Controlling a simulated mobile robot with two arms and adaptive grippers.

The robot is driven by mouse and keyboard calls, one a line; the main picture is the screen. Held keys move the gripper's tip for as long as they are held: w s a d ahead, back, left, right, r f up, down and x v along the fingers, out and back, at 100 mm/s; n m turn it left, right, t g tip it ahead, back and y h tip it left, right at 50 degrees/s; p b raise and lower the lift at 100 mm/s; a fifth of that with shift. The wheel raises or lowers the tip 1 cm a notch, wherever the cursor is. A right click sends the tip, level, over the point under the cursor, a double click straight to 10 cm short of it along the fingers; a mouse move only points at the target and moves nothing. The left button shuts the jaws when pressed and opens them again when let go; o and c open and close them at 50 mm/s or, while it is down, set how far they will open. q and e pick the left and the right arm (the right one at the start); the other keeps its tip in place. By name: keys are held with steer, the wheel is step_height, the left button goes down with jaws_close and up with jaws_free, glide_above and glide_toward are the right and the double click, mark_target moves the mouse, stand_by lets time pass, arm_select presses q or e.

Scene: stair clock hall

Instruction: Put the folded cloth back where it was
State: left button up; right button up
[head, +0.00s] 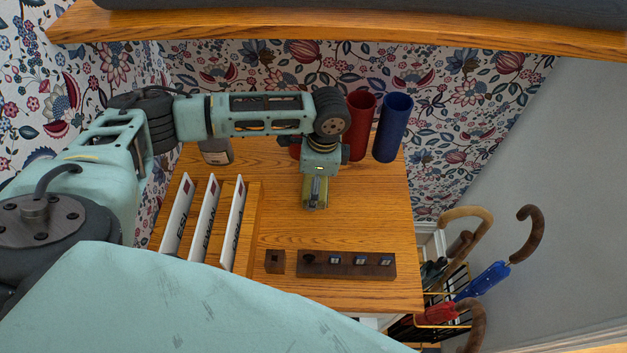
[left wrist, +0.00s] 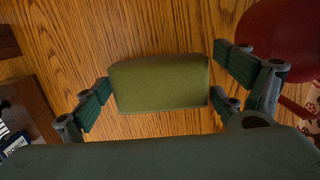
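The folded cloth (left wrist: 160,82) is a small olive-green pad with rounded edges. I cannot tell whether the cloth touches the table. My right gripper is not in view.
A red cylinder (head: 361,125) and a blue cylinder (head: 391,130) stand behind the gripper. White name cards (head: 207,220) stand at left. A dark slotted block (head: 345,264) and a small block (head: 275,261) lie in front. A shelf (head: 400,30) overhangs. Table right of the gripper is clear.

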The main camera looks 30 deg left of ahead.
arm_select(q)
steer(key=shift+o, duration=0.5)
steer(key=shift+s+r, duration=0.1)
steer(key=shift+s, duration=0.15)
steer(key=shift+s+d, duration=0.15)
steer(key=shift+s, duration=0.2)
steer(key=shift+d+r, duration=0.1)
steer(key=shift+r, duration=0.2)
step_height(320, 180, up, 11)
steer(key=w+d+b, duration=0.1)
steer(key=b, duration=0.1)
steer(key=shift+r, duration=0.2)
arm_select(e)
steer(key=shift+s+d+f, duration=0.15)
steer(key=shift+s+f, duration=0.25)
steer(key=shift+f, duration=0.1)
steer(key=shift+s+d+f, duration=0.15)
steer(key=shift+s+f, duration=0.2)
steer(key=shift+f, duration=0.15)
arm_select(q)
steer(key=shift+d, duration=0.15)
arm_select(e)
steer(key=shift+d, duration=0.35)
